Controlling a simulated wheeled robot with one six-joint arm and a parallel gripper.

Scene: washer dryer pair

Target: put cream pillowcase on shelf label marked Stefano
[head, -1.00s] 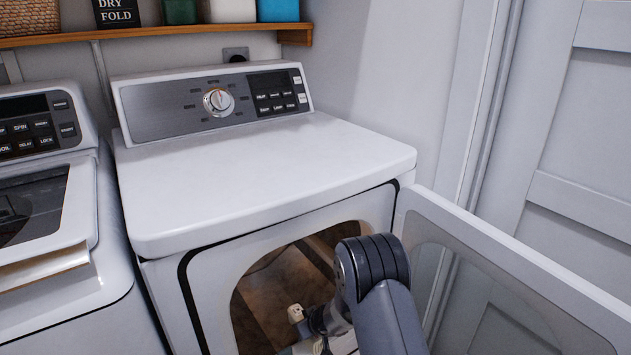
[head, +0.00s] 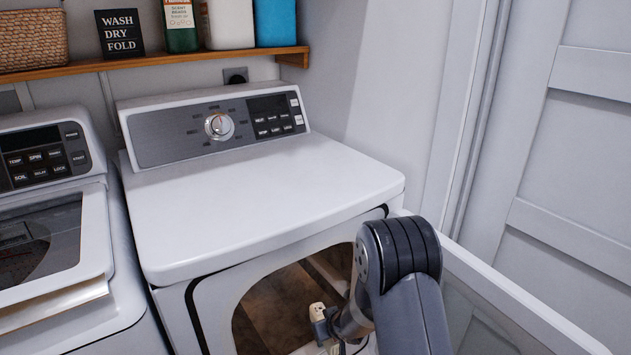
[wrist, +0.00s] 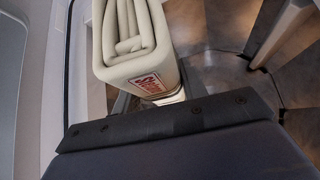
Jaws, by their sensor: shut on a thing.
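The cream pillowcase (wrist: 130,45) is a folded, rolled-looking bundle in the wrist view, with its layered edges towards the camera. A white label with red lettering (wrist: 148,84) is on its near face; the word is steeply angled and looks like "Stefano". My gripper (wrist: 160,99) is shut on the bundle's lower end; the fingers are mostly hidden. In the head view my arm reaches into the open dryer drum (head: 275,315). A small cream patch (head: 319,313) shows at the arm's end there; I cannot tell whether it is the pillowcase.
The dryer (head: 265,185) has its door (head: 510,300) swung open to the right, close beside my arm. The washer (head: 60,240) stands at left. A wooden shelf (head: 150,67) above holds a basket (head: 32,40), a sign (head: 120,33) and bottles. The dryer top is clear.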

